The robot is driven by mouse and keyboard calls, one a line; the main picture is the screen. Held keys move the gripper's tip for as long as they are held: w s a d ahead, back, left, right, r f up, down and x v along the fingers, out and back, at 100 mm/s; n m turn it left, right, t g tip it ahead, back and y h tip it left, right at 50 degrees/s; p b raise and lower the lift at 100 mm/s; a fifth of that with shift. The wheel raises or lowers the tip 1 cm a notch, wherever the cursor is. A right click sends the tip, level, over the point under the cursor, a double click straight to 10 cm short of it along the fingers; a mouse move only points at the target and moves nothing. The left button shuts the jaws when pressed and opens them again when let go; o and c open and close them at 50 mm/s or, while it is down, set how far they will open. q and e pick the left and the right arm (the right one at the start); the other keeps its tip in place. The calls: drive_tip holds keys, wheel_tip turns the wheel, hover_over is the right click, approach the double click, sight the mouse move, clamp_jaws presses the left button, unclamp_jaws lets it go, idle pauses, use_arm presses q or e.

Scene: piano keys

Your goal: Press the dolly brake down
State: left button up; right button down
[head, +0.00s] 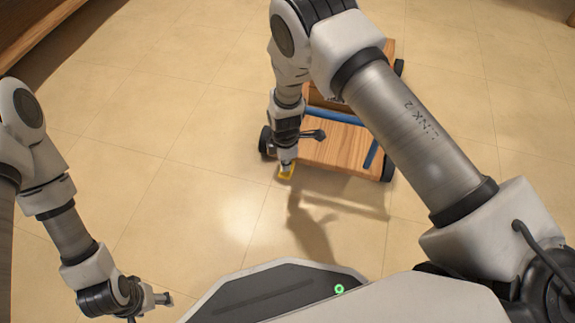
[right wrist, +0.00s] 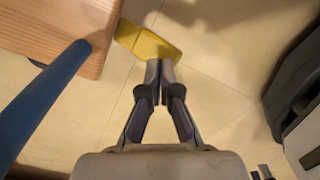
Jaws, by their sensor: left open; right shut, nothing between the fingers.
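The dolly (head: 338,147) is a low wooden platform on dark wheels, with blue bars across it. Its brake is a yellow pedal (head: 287,174) at the near left corner, low above the floor. My right gripper (head: 287,163) points down at the pedal, shut and empty. In the right wrist view its fingertips (right wrist: 160,66) overlap the near edge of the yellow pedal (right wrist: 145,40). I cannot tell whether they touch it or how far the pedal is tilted. My left gripper (head: 163,298) is open and empty at the lower left, far from the dolly.
A blue bar (right wrist: 42,104) runs along the left of the right wrist view, beside the dolly's wooden deck (right wrist: 52,30). The tiled floor (head: 180,180) left of the dolly is clear. A wooden piece of furniture (head: 35,32) stands at the top left.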

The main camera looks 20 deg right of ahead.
drive_tip(key=shift+f+b, duration=1.1)
drive_tip(key=shift+f, duration=1)
wheel_tip(320, 180, up, 10)
drive_tip(key=p, duration=1)
drive_tip(key=shift+f, duration=0.4)
